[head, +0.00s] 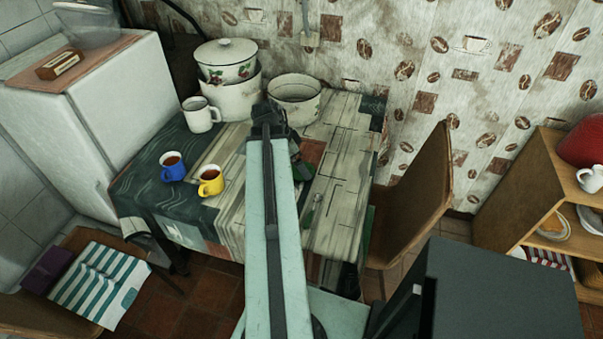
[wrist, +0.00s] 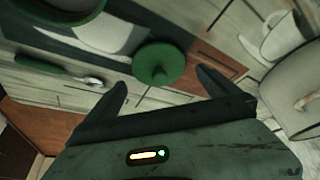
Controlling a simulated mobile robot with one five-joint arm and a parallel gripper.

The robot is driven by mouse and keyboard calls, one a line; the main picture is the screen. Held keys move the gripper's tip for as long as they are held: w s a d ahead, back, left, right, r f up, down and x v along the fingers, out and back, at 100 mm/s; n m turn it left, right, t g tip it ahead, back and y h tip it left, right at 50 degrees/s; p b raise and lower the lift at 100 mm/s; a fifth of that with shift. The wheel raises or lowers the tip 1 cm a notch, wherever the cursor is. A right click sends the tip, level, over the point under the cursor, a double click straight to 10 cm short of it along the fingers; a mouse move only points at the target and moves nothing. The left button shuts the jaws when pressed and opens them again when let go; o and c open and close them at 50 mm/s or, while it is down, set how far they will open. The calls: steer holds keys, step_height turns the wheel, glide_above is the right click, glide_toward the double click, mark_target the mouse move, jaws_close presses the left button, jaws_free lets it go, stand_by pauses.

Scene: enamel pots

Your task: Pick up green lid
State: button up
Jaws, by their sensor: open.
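My gripper (wrist: 162,79) is open and empty. In the head view my gripper (head: 269,112) is above the table, in front of the white pots. There my arm covers much of the middle of the table, and I cannot clearly make out the lid.
A green-rimmed dish (wrist: 60,8) and a spoon (wrist: 75,74) lie left of the lid. A white mug (head: 200,115), stacked pots (head: 226,62), an open pot (head: 295,98), a blue mug (head: 173,167) and a yellow mug (head: 210,181) stand on the table. A chair (head: 415,190) is at the right.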

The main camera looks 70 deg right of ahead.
steer(key=b+x, duration=0.2)
steer(key=x, duration=0.1)
steer(key=shift+f, duration=0.25)
steer(key=shift+r, duration=0.15)
steer(key=c, duration=1.3)
steer(key=shift+o, duration=0.2)
step_height(320, 180, up, 10)
steer(key=p, duration=1)
steer(key=shift+r+p, duration=0.15)
steer(key=shift+p, duration=0.15)
steer(key=shift+s, duration=0.1)
